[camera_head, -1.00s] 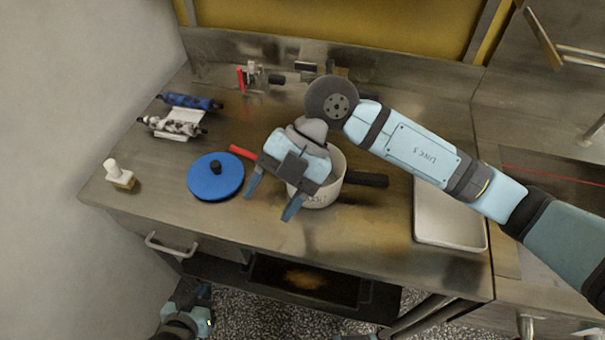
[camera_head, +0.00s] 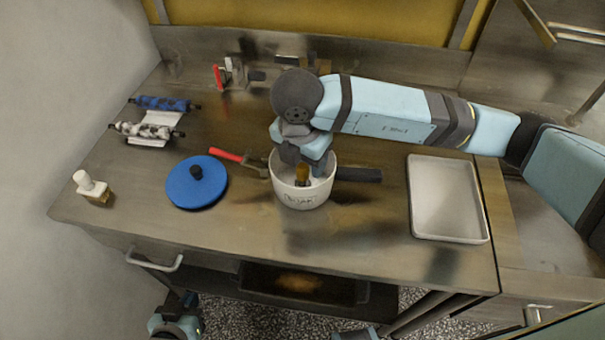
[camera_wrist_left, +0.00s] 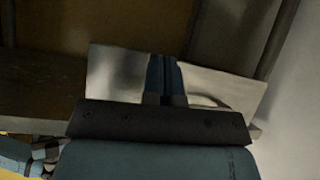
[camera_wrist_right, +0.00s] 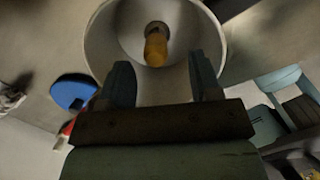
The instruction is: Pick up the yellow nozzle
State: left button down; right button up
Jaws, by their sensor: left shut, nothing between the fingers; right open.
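The yellow nozzle (camera_wrist_right: 156,48) stands inside the white pot (camera_wrist_right: 100,45) in the right wrist view. In the head view a small amber part of it (camera_head: 302,174) shows above the pot's (camera_head: 300,200) interior. My right gripper (camera_wrist_right: 160,78) is open and empty, with its fingers over the near side of the pot and the nozzle beyond and between them. In the head view the right hand is above the pot and its fingertips are hard to make out. My left gripper (camera_wrist_left: 162,75) is shut and empty, low in front of the counter.
The pot's dark handle (camera_head: 358,174) points right. A blue lid (camera_head: 185,190) and red-handled utensil (camera_head: 230,155) lie left of the pot. A white tray (camera_head: 447,200) is at right. Rollers (camera_head: 162,103) and a white-handled brush (camera_head: 92,187) are at left. The counter front is clear.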

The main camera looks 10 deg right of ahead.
aim_at(302, 166)
jog(key=shift+w+f, duration=0.2)
jog(key=shift+f, duration=1.15)
jog(key=shift+w+f, duration=0.2)
jog(key=shift+f, duration=1.15)
jog(key=c, duration=1)
jog(key=shift+c, duration=0.2)
